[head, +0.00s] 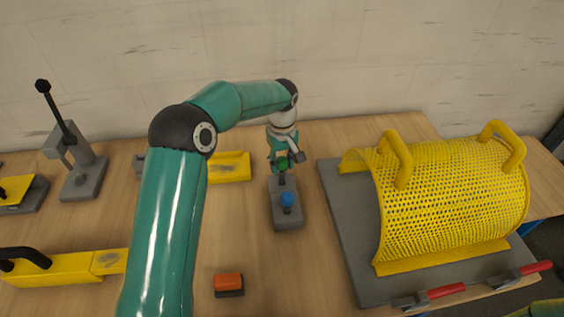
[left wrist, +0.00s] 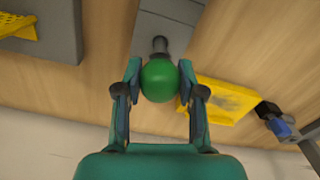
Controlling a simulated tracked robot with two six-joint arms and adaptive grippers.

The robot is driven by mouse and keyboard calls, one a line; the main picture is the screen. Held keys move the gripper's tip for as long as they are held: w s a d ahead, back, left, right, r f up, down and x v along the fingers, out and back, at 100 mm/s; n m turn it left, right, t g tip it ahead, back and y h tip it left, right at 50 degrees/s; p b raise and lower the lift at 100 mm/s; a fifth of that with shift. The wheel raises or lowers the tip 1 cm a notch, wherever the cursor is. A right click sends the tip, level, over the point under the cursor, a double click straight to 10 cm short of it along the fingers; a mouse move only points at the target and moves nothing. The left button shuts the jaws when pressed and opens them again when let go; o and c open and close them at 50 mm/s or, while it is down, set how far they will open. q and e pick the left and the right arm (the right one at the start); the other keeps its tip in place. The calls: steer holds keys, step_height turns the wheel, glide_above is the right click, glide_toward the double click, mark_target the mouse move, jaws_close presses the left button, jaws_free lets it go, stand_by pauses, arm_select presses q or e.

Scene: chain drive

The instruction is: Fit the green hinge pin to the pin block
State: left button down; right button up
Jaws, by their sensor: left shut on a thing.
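The green hinge pin shows as a green ball knob (head: 282,163) on a grey shank; the knob also shows in the left wrist view (left wrist: 159,82). My left gripper (head: 286,159) is shut on the green knob, with one finger on each side of it. The pin block (head: 287,219) is a grey block on the table, with a blue-knobbed pin (head: 287,199) standing in its near part. The green pin's shank points down at the far part of the block. I cannot tell whether its tip is in a hole. My right gripper is out of view.
A yellow perforated guard (head: 450,200) on a grey base plate (head: 350,255) stands to the right, with red-handled clamps in front. A yellow block (head: 230,167) lies left of the pin block. An orange-topped piece (head: 229,282) lies in front. A lever stand (head: 82,175) is far left.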

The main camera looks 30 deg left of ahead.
arm_select(q)
steer(key=shift+f+b, duration=0.65)
steer(key=shift+f, duration=0.3)
